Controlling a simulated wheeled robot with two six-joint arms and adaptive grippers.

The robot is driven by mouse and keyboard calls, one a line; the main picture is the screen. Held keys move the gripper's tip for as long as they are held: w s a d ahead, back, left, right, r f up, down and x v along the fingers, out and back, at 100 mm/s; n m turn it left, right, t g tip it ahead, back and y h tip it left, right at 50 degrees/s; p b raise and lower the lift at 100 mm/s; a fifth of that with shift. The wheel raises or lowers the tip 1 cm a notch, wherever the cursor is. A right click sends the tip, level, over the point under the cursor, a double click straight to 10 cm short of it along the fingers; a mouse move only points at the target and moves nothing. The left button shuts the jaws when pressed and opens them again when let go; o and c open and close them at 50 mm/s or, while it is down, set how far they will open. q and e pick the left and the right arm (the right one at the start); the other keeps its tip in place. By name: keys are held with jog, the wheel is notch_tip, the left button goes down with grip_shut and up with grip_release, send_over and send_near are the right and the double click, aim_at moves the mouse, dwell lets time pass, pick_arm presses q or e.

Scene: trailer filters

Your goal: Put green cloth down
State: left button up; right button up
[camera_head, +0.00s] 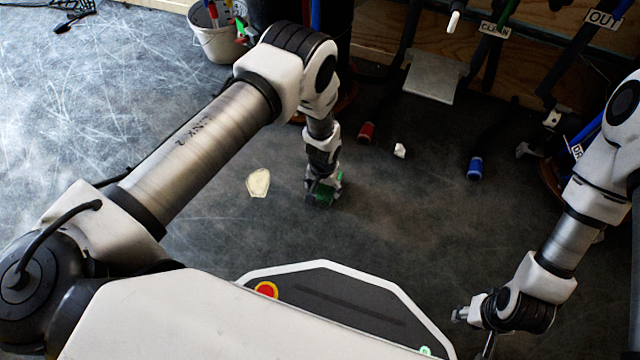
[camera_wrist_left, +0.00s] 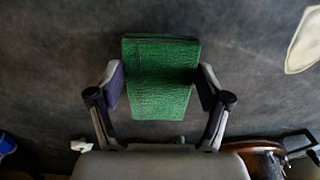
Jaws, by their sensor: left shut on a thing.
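The green cloth (camera_wrist_left: 160,100) is a flat, folded rectangle in the left wrist view. My left gripper (camera_wrist_left: 161,86) has a finger at each side of it and is shut on it. In the head view the gripper (camera_head: 323,184) points down, with the cloth (camera_head: 322,197) at its tips, low over the dark floor. I cannot tell whether the cloth touches the floor. My right gripper (camera_head: 474,328) is at the lower right of the head view, away from the cloth. Its fingers are too small and partly hidden to judge.
A pale cloth-like piece (camera_head: 258,183) lies on the floor left of my left gripper. A red cylinder (camera_head: 366,133), a small white piece (camera_head: 400,150) and a blue cylinder (camera_head: 475,168) lie to the right. A white bucket (camera_head: 214,42) stands behind. Floor between is clear.

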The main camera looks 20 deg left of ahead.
aim_at(323, 190)
pick_arm(q)
notch_tip(323, 190, down, 3)
jog(key=shift+s+r+b, duration=0.1)
jog(key=shift+r+b, duration=0.05)
jog(key=shift+b, duration=0.45)
jog(key=shift+r, duration=0.15)
jog(key=shift+c, duration=0.4)
jog(key=o, duration=1.1)
jog(key=shift+f, duration=0.2)
jog(key=shift+c, duration=0.2)
pick_arm(e)
jog(key=f, duration=0.2)
jog(key=shift+a+f, duration=0.25)
jog(key=shift+f, duration=0.1)
pick_arm(q)
jog(key=shift+r, duration=0.15)
pick_arm(e)
jog(key=shift+r, duration=0.1)
pick_arm(q)
notch_tip(323, 190, up, 12)
jog(key=p, duration=0.8)
pick_arm(e)
notch_tip(323, 190, up, 8)
jog(key=shift+s, duration=0.3)
